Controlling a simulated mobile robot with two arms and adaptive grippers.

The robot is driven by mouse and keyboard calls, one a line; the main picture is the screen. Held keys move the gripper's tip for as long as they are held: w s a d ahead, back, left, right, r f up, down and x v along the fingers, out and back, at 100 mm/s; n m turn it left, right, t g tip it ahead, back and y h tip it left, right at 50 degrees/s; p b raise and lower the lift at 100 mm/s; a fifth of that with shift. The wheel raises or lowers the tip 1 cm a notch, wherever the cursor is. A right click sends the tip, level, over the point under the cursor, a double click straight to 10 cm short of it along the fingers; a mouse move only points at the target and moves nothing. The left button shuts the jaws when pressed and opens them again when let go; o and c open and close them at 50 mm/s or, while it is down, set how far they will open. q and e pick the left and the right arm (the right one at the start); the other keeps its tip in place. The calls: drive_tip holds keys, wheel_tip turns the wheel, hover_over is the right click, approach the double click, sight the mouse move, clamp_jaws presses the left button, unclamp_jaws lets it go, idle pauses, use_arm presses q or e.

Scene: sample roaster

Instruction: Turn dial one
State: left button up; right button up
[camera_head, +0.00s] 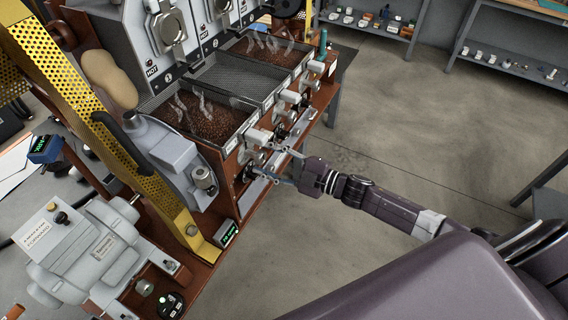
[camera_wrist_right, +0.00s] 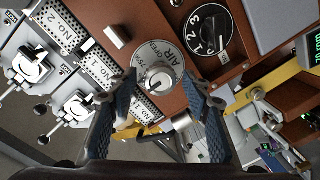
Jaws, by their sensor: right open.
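On the roaster's front panel, the right wrist view shows a black dial (camera_wrist_right: 205,38) with white numbers and a round silver air knob (camera_wrist_right: 158,80) on a plate lettered AIR and OPEN. Which of them is dial one, I cannot tell. My right gripper (camera_head: 283,166) reaches the panel from the right in the head view. In the wrist view the gripper (camera_wrist_right: 152,98) is open, its two blue-grey fingers spread on either side below the air knob, with nothing seen gripped. Contact with the knob cannot be made out. My left gripper is out of view.
Trays of brown beans (camera_head: 205,118) sit behind the panel. NO. 1 (camera_wrist_right: 100,68) and NO. 2 labels mark plates beside silver levers (camera_wrist_right: 77,105). A yellow perforated frame (camera_head: 75,100) and a grey motor (camera_head: 85,250) stand left. Open floor (camera_head: 410,130) lies right.

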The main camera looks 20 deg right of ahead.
drive_tip(key=v, duration=1)
drive_tip(key=shift+s+d, duration=0.2)
drive_tip(key=shift+s, duration=0.05)
drive_tip(key=s+d+f+m+g+h+b, duration=0.1)
drive_tip(key=s+d+f+m+h, duration=0.2)
drive_tip(key=f, duration=0.8)
drive_tip(key=s+d+f+m+g+h+b, duration=0.1)
drive_tip(key=s+d+f+m+h, duration=0.2)
drive_tip(key=f, duration=0.7)
drive_tip(key=s+d+f+m+g+h+b, duration=0.15)
drive_tip(key=d+f+m+h, duration=0.25)
drive_tip(key=f, duration=0.7)
drive_tip(key=s+a+f+m+g+h+b, duration=0.1)
drive_tip(key=s+a+f+m+g, duration=0.15)
drive_tip(key=s+f, duration=1.1)
drive_tip(key=s+a+f+m+g, duration=0.1)
drive_tip(key=s+a+f+g, duration=0.2)
drive_tip(key=s, duration=0.7)
drive_tip(key=s+a+f+m+g+b, duration=0.1)
drive_tip(key=s+a+f+m+g, duration=0.1)
drive_tip(key=s+a+f, duration=0.4)
drive_tip(key=s+f+g, duration=0.1)
drive_tip(key=s, duration=0.3)
drive_tip(key=shift+s, duration=0.15)
